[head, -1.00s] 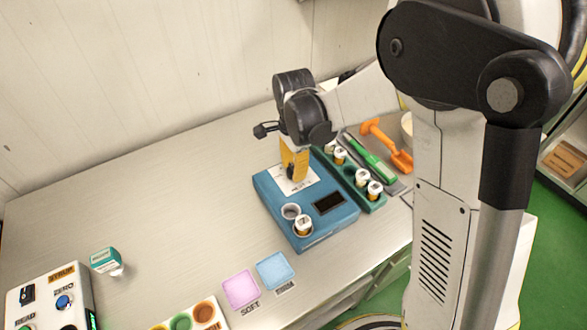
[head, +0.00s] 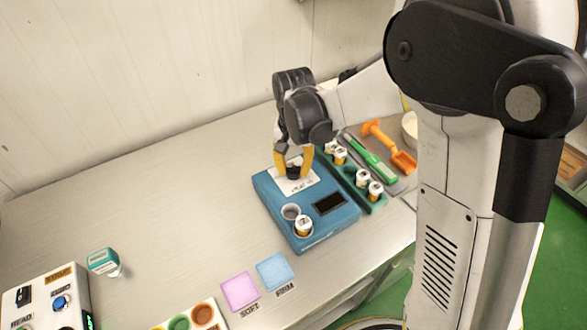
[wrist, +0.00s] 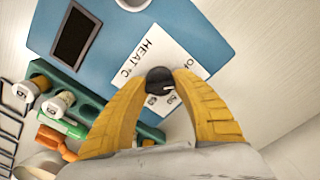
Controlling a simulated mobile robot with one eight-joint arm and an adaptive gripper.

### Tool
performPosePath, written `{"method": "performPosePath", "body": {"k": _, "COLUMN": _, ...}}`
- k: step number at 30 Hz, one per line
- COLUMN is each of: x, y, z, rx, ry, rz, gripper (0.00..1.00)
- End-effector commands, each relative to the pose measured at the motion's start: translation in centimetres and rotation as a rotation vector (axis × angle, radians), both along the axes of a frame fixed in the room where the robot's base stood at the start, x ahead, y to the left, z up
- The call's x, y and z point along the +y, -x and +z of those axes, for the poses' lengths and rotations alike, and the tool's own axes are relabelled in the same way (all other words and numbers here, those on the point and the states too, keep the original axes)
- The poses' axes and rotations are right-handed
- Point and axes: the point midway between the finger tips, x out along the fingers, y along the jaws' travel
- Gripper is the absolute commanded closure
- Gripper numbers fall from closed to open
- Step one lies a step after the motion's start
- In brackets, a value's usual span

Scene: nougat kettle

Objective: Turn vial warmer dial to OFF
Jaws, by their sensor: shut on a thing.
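The vial warmer (head: 271,206) is a blue box on the metal bench, with a white label plate, a dark display and vial wells on top. It also shows in the wrist view (wrist: 115,40). Its black dial (wrist: 160,82) sits on the label plate, which carries "HEAT °C" and a partly hidden "O…" mark. My gripper (wrist: 160,88) points down with its yellow fingers on either side of the dial, shut on it. In the head view my gripper (head: 293,170) stands over the warmer's far part. The pointer's exact setting is hard to read.
A white-capped vial (head: 303,226) stands in the warmer's near well. A green rack (head: 378,204) with several vials stands right beside the warmer, with a green tool (head: 372,160) and an orange scoop (head: 380,136) beyond. Pink (head: 240,291) and blue (head: 272,271) pads lie in front. The bench's left middle is clear.

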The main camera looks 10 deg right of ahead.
Motion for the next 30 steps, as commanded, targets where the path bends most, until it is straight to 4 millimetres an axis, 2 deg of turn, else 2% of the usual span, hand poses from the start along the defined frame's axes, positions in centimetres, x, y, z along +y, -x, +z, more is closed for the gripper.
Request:
{"method": "performPosePath", "body": {"k": 13, "x": 0.01, "y": -0.03, "z": 0.03, "rx": -0.001, "ry": 0.0, "rz": 0.252, "gripper": 0.98}}
{"method": "performPosePath", "body": {"k": 30, "x": 0.01, "y": -0.03, "z": 0.04, "rx": -0.001, "ry": 0.0, "rz": 0.3, "gripper": 0.98}}
